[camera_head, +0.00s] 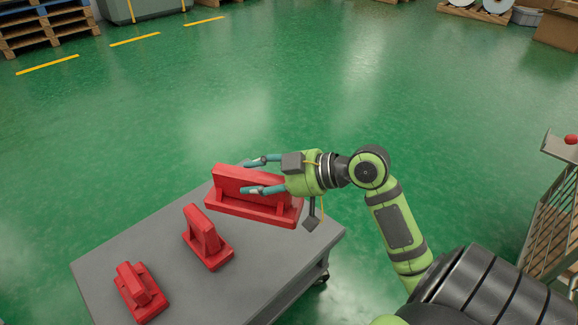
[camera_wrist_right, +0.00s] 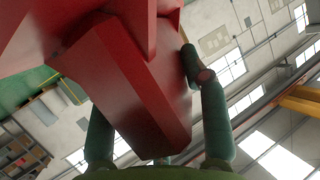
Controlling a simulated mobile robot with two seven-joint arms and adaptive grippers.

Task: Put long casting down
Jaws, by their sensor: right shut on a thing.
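The long casting (camera_head: 228,185) is a red block with a long upright wall on a flat base. It is at the far end of the grey table (camera_head: 268,265) in the head view. I cannot tell whether its base touches the tabletop. My right gripper (camera_head: 259,175) comes in from the right and is shut on the casting's upper wall. In the right wrist view the red casting (camera_wrist_right: 125,75) fills the space between the two teal fingers. My left gripper is not in view.
Two smaller red castings stand on the table, a middle one (camera_head: 205,238) and a small one (camera_head: 139,291). The table's right front part is bare. A wire-sided cart (camera_head: 552,230) stands at the right edge. Pallets (camera_head: 45,27) lie at the far left; green floor between is clear.

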